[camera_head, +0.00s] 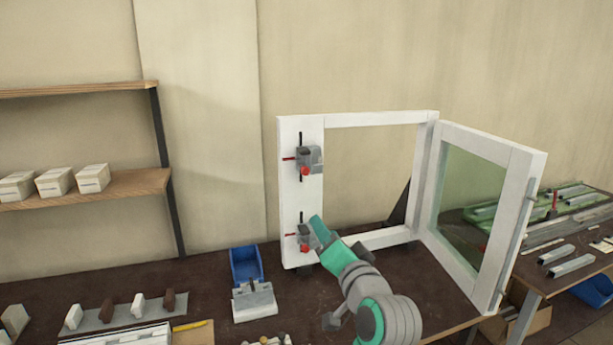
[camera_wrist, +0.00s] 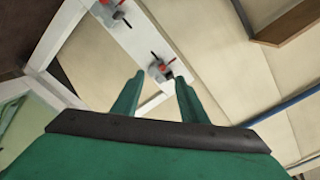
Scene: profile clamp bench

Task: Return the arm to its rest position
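My arm reaches up from the bottom of the head view. My gripper (camera_head: 316,228) is in front of the lower left part of a white window frame (camera_head: 287,215), beside the lower clamp (camera_head: 304,236) and partly covering it. An upper clamp (camera_head: 308,160) sits on the same left post. In the wrist view my gripper (camera_wrist: 158,82) has its two green fingers apart, with nothing visible held between them. One clamp (camera_wrist: 160,70) shows beyond the fingertips and another clamp (camera_wrist: 112,12) near the top edge. I cannot tell whether the fingers touch a clamp.
A glazed sash (camera_head: 480,205) stands swung open at the right. A blue bin (camera_head: 246,265) and a grey block holder (camera_head: 254,301) are on the dark bench (camera_head: 215,290). Shelves (camera_head: 110,187) with boxes are at left; a side table with metal profiles (camera_head: 570,265) is at right.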

